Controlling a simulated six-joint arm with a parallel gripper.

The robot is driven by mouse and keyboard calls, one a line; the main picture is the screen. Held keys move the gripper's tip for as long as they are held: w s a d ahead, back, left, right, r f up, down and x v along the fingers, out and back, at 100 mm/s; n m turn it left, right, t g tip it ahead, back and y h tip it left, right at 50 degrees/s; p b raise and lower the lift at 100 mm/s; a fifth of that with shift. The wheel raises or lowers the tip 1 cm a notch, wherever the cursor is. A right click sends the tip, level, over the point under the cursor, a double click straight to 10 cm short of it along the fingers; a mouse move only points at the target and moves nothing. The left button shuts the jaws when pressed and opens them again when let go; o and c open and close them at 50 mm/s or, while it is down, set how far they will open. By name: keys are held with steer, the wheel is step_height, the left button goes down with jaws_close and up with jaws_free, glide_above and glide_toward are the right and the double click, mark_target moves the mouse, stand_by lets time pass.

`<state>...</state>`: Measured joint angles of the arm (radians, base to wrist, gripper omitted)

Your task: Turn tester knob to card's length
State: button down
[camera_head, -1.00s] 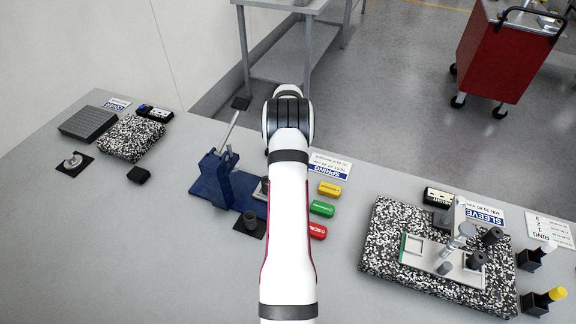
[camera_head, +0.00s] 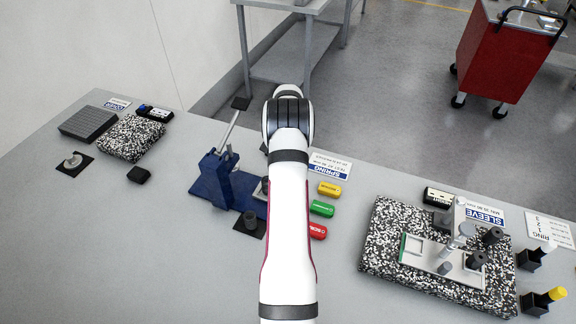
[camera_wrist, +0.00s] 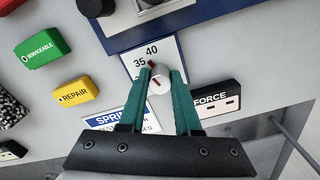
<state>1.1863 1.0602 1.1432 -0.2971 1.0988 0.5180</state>
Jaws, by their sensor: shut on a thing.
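My gripper (camera_wrist: 163,70) has green fingers that close around the tester knob (camera_wrist: 158,83), a pale round piece with a red mark, in the wrist view. It sits on a white dial plate (camera_wrist: 140,48) with numbers including 35 and 40; a finger covers part of the scale, so I cannot tell the exact setting. The blue tester (camera_head: 225,182) with its lever stands left of my arm in the head view. The SPRING card (camera_head: 330,166) lies behind it, and also shows in the wrist view (camera_wrist: 112,121); its small print is not legible. My arm hides the knob in the head view.
A FORCE display (camera_wrist: 216,100) is close beside the fingers. Yellow (camera_head: 330,188), green (camera_head: 322,208) and red (camera_head: 318,232) tags lie right of my arm. A speckled plate with a fixture (camera_head: 390,225) is at right, another speckled block (camera_head: 130,138) at left.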

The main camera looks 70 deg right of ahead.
steer(key=shift+m, duration=1.9)
steer(key=c, duration=0.6)
jaws_free()
steer(key=shift+r, duration=0.1)
step_height(320, 180, up, 16)
